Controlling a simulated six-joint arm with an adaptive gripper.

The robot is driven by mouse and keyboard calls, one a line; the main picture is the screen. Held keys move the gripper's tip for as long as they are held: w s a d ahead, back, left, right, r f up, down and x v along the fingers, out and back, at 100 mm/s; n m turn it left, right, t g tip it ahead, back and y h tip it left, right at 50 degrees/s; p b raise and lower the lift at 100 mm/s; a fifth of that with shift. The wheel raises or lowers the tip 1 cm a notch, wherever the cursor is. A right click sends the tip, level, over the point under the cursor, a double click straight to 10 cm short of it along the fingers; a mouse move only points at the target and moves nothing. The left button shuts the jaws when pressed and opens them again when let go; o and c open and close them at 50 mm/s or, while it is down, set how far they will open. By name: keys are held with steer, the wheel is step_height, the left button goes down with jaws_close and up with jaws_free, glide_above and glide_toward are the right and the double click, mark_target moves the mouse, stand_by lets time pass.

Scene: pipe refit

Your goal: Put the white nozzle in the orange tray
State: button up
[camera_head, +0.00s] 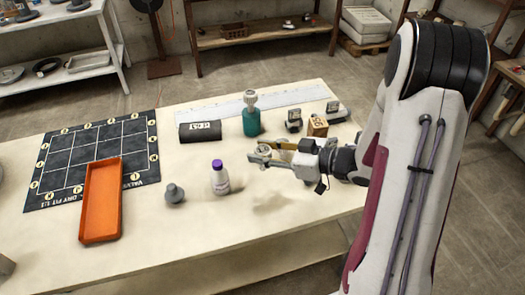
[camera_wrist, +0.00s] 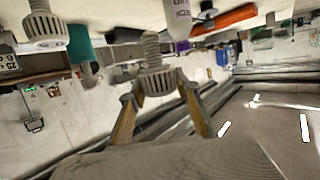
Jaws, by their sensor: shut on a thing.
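My gripper (camera_head: 262,158) is over the right part of the table, with its fingers pointing left. In the wrist view its two fingers (camera_wrist: 160,90) are shut on the white nozzle (camera_wrist: 153,56), a ribbed, pale, greyish piece. In the head view the nozzle (camera_head: 264,149) is small at the fingertips and partly hidden. The orange tray (camera_head: 102,198) lies on the left of the table, partly over the dark grid mat, and looks empty. It also shows at the top of the wrist view (camera_wrist: 224,19). The gripper is well to the right of the tray.
A purple-capped white bottle (camera_head: 220,178) and a grey fitting (camera_head: 174,194) stand between gripper and tray. A teal bottle (camera_head: 251,122) with a ribbed pale top stands behind the gripper. A black block (camera_head: 200,131), wooden block (camera_head: 317,126) and dark mat (camera_head: 62,158) lie farther back.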

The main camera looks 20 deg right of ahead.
steer(key=shift+r, duration=0.1)
stand_by(0.3)
steer(key=shift+r, duration=2.9)
steer(key=shift+w+a, duration=0.2)
steer(key=w+a+r, duration=0.1)
steer(key=w+a, duration=0.6)
steer(key=a, duration=0.3)
steer(key=w+a, duration=0.7)
steer(key=a, duration=0.3)
steer(key=s+a+f, duration=0.1)
steer(key=s+a, duration=0.1)
steer(key=a, duration=1.2)
steer(key=s+a, duration=0.3)
steer(key=a, duration=1.1)
steer(key=shift+w+d+f, duration=0.1)
steer(key=shift+w+f, duration=0.05)
steer(key=shift+f, duration=1.1)
steer(key=shift+w+d+f, duration=0.1)
steer(key=shift+w+f, duration=0.05)
steer(key=shift+f, duration=1.1)
